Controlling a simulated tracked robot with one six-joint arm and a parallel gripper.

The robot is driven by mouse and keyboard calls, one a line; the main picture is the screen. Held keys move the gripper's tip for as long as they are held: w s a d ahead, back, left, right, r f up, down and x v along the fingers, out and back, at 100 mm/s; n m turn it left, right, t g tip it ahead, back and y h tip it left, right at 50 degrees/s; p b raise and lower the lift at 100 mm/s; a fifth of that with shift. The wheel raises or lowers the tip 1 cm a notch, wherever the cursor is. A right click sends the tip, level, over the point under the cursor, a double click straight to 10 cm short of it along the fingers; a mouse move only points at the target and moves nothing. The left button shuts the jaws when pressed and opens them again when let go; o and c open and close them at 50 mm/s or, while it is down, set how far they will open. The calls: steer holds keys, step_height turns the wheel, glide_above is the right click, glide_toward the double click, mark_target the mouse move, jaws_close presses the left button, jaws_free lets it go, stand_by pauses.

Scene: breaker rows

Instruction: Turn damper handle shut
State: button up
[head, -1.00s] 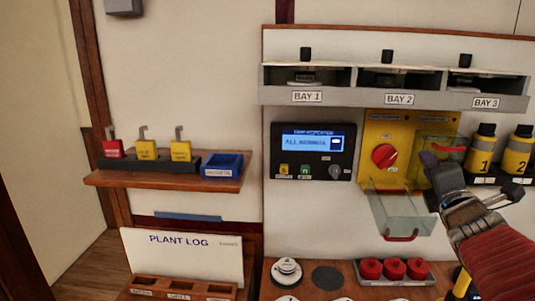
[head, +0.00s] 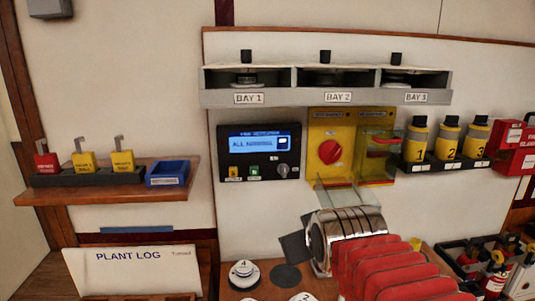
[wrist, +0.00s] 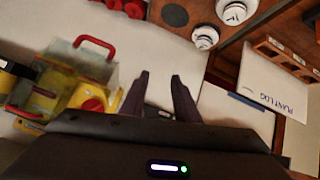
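A red round knob (head: 330,151) sits on a yellow panel (head: 328,117); which part is the damper handle, I cannot tell from the blurred labels. A clear cover with a red pull hangs open below it, mostly behind my arm in the head view; in the wrist view the cover (wrist: 105,72) and knob (wrist: 92,104) are at the left. A second yellow panel beside it has a clear cover (head: 377,160) over it. My gripper (wrist: 159,88) is open and empty, apart from the knob. In the head view its dark fingers show partly below the display unit.
A display unit (head: 259,152) is left of the yellow panel. The bay shelf (head: 325,97) runs above. Numbered yellow canisters (head: 448,138) stand to the right. A counter with white weights (head: 244,275) lies below. A tag shelf (head: 110,190) is at the left.

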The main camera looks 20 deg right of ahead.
steer(key=s+a+f+g+y, duration=0.2)
steer(key=s+a+f+g, duration=0.2)
steer(key=s+a+f, duration=0.5)
steer(key=s+a, duration=0.1)
steer(key=s, duration=0.2)
steer(key=shift+s+a+f+y, duration=0.25)
steer(key=shift+a+f+y, duration=0.05)
steer(key=shift+a+f, duration=0.05)
steer(key=shift+s, duration=0.1)
